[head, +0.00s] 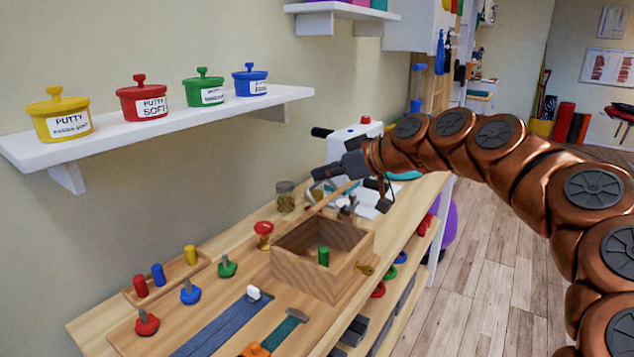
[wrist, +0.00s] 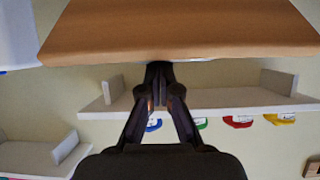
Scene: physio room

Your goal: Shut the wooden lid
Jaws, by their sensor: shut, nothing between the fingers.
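The wooden box (head: 345,282) stands on the bench with its top open and a green peg (head: 323,256) visible inside. A thin strip of wood, apparently the raised lid (head: 328,198) seen nearly edge-on, rises at the box's back. In the wrist view, which is upside down, a broad brown wooden panel (wrist: 180,30), apparently the lid, lies close to the fingertips. My gripper (head: 318,173) is above and behind the box, near the lid's upper edge; its fingers are together and empty in the wrist view (wrist: 160,80). Whether they touch the lid is unclear.
A wall shelf (head: 200,118) with several putty pots hangs to the left. Coloured pegs, a red knob (head: 263,229), a glass jar (head: 285,195) and straps (head: 225,325) crowd the bench. A white machine (head: 352,140) stands behind my gripper. Floor to the right is clear.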

